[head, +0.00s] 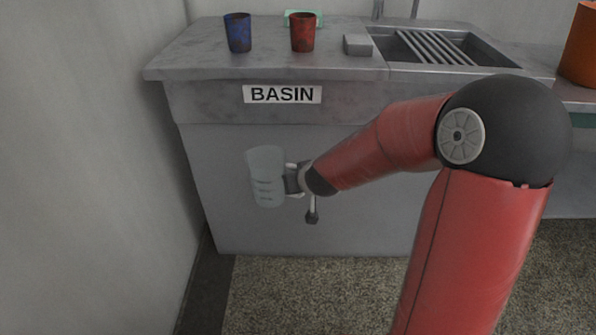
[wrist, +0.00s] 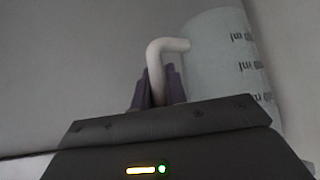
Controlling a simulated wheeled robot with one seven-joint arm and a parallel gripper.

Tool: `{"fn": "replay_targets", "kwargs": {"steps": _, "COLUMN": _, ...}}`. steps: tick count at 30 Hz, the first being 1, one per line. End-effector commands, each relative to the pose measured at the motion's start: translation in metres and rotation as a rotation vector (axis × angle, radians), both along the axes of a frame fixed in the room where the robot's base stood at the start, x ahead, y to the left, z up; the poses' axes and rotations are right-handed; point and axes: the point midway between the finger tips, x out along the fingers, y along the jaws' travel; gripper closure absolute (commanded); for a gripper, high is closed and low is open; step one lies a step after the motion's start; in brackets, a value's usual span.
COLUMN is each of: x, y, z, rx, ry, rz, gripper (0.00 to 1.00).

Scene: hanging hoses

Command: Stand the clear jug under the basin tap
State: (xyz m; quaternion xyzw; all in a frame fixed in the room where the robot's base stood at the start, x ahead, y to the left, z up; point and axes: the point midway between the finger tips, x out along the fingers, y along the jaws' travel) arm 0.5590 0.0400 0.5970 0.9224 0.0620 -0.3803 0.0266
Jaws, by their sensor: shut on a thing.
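The clear jug (head: 266,177) is a pale, see-through vessel with dark measuring marks. It hangs roughly upright in front of the basin cabinet, below the counter top. My gripper (head: 293,179) is at its right side in the head view. In the wrist view my gripper (wrist: 158,88) is shut on the jug's white handle, and the jug body (wrist: 228,60) shows at the right with printed marks. The basin (head: 430,47) is set into the counter at the back right, with a slatted grid in it. Thin grey upright parts (head: 378,10) stand behind it, cut off by the top edge; I cannot tell which is the tap.
A blue cup (head: 238,33), a red cup (head: 302,33) and a grey block (head: 357,45) stand on the counter (head: 195,57). A green item (head: 303,18) lies behind. An orange container (head: 581,50) is at the right. A wall (head: 90,170) closes the left side.

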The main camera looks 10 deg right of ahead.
Motion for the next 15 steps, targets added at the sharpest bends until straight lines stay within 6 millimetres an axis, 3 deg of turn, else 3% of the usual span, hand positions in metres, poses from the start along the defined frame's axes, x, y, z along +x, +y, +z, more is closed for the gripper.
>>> {"fn": "replay_targets", "kwargs": {"steps": 15, "x": -0.007, "y": -0.022, "z": -0.137, "rx": 0.005, "ry": 0.011, "rz": -0.077, "gripper": 1.00}}
